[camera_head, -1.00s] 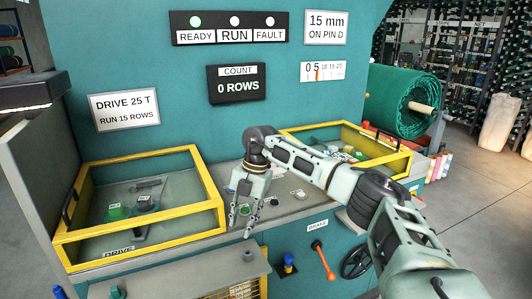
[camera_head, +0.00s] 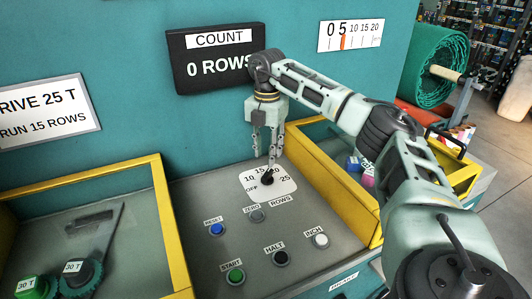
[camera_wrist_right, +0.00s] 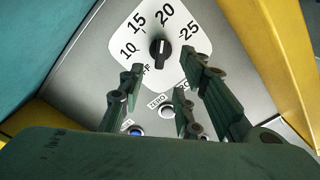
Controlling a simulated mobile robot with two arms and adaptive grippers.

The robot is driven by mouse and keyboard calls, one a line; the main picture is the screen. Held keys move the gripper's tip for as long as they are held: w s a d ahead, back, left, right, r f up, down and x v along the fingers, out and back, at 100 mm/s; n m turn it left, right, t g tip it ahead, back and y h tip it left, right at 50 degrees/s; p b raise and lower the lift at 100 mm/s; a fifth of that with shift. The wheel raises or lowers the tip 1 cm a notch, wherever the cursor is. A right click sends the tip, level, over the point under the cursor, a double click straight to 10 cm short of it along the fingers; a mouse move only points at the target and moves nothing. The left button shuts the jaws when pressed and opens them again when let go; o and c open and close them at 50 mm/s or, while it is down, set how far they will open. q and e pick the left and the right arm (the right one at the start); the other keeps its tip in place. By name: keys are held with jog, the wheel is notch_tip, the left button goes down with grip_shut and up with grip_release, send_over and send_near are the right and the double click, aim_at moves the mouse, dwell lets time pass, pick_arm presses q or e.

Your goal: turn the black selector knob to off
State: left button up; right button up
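The black selector knob (camera_head: 267,178) sits on a white dial plate (camera_head: 283,188) marked OFF, 10, 15, 20 and 25, on the grey panel. In the right wrist view the knob (camera_wrist_right: 160,49) stands upright in the picture, its pale mark toward the upper numbers, around 15 to 20, not at OFF. My right gripper (camera_head: 265,157) points down just above and behind the knob, fingers apart and empty. In the wrist view its fingers (camera_wrist_right: 168,66) spread to either side below the knob. Contact is not visible. My left gripper is not in view.
Below the dial are the blue RESET (camera_head: 217,229), grey ZERO (camera_head: 257,215), green START (camera_head: 235,276), black HALT (camera_head: 280,258) and white INCH (camera_head: 320,240) buttons. Yellow-framed guards stand left (camera_head: 168,225) and right (camera_head: 325,185). The teal wall (camera_head: 140,125) rises behind.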

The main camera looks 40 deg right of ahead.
aim_at(267, 172)
jog(key=shift+d+f, duration=0.2)
jog(key=shift+f, duration=0.75)
notch_tip(267, 172, down, 5)
jog(key=shift+r+p, duration=0.2)
jog(key=shift+p, duration=0.45)
jog(key=shift+f, duration=0.45)
jog(key=c, duration=0.4)
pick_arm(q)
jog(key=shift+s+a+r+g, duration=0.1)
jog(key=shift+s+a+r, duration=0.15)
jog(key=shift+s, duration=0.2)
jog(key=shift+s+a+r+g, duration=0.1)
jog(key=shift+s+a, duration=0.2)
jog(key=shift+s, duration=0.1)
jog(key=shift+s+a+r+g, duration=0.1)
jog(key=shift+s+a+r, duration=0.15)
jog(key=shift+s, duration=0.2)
pick_arm(e)
grip_shut()
